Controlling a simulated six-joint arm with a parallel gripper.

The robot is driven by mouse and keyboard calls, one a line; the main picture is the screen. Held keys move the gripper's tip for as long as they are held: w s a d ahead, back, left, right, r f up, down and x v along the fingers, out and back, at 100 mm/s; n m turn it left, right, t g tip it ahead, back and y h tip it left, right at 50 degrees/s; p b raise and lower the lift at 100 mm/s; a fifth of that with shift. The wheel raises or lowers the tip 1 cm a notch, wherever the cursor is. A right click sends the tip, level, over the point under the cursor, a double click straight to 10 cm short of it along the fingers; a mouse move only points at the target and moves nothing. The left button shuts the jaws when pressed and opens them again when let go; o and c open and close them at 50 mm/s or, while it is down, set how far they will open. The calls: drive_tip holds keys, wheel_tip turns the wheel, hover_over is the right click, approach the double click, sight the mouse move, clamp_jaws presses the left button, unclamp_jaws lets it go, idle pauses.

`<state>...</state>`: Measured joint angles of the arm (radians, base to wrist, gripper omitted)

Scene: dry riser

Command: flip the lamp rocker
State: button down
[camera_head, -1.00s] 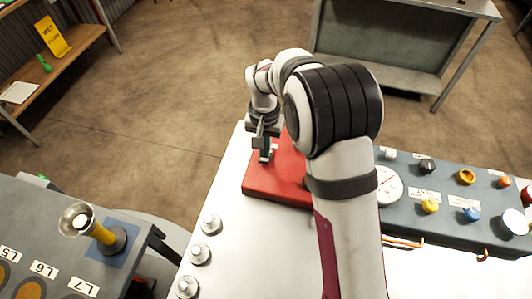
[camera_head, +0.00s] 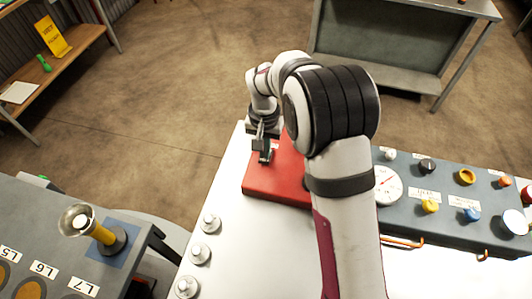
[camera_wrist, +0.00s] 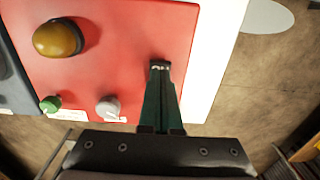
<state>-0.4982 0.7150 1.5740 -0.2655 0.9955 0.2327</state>
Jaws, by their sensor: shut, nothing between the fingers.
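My gripper (camera_head: 265,157) is shut and empty, pointing down over the left part of the red panel (camera_head: 273,182). In the wrist view the dark green fingers of my gripper (camera_wrist: 160,70) reach to the right part of the red panel (camera_wrist: 115,55). A small dark piece with light marks shows right at the fingertips. I cannot tell whether it is the lamp rocker or the tips themselves, nor whether they touch the panel. A yellow dome (camera_wrist: 57,38), a green knob (camera_wrist: 50,104) and a pale grey knob (camera_wrist: 108,107) sit on the panel.
A grey panel (camera_head: 450,222) with several knobs and a round dial (camera_head: 387,186) lies right of the red panel, partly behind my arm. Several metal knobs (camera_head: 200,254) stand on the white tabletop (camera_head: 232,225). A yellow-handled lever (camera_head: 97,231) stands at the left.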

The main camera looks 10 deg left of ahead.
drive_tip(key=shift+f, duration=0.65)
drive_tip(key=shift+r, duration=3.5)
